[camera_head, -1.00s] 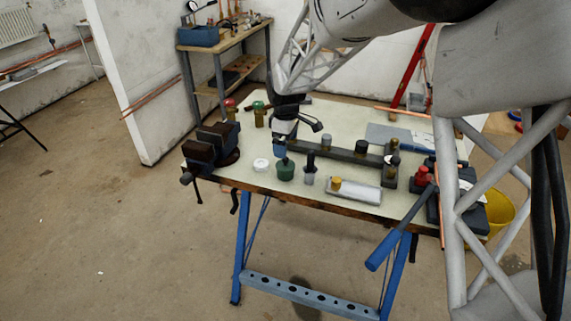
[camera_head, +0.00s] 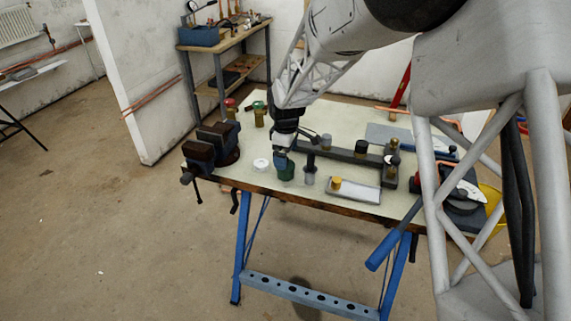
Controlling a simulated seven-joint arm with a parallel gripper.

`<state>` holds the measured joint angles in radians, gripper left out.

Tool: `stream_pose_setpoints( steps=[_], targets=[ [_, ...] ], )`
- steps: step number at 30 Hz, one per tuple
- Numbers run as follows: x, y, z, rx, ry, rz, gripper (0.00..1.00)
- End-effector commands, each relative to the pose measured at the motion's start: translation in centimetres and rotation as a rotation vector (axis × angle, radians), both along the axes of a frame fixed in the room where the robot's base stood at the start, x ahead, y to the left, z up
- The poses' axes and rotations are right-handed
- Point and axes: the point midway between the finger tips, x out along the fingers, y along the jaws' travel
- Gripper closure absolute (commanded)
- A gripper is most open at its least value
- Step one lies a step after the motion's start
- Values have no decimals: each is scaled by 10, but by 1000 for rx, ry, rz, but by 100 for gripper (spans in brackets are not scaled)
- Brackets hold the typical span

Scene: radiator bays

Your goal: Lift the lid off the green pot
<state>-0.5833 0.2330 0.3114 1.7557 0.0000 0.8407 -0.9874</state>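The green pot (camera_head: 287,173) stands on the workbench near its front edge, in the head view. My gripper (camera_head: 281,160) comes down from above at the pot's top, overlapping its upper left part in the picture. It hides most of the lid, so I cannot tell whether it touches the lid. The fingers are too small and covered to show whether they are open or shut.
A white round piece (camera_head: 261,165) lies left of the pot, with a vise (camera_head: 212,147) beyond. A grey-and-black post (camera_head: 310,170) stands close on the right. Farther right are a grey tray (camera_head: 354,191) and a dark rail (camera_head: 345,154).

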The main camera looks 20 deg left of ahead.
Motion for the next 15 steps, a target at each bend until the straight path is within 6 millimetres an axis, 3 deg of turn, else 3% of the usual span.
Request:
stream_pose_setpoints(
  steps=[6,15],
  targets=[
    [0,0,-25,-1,1,0,1],
    [0,0,-33,0,1,0,1]
  ],
)
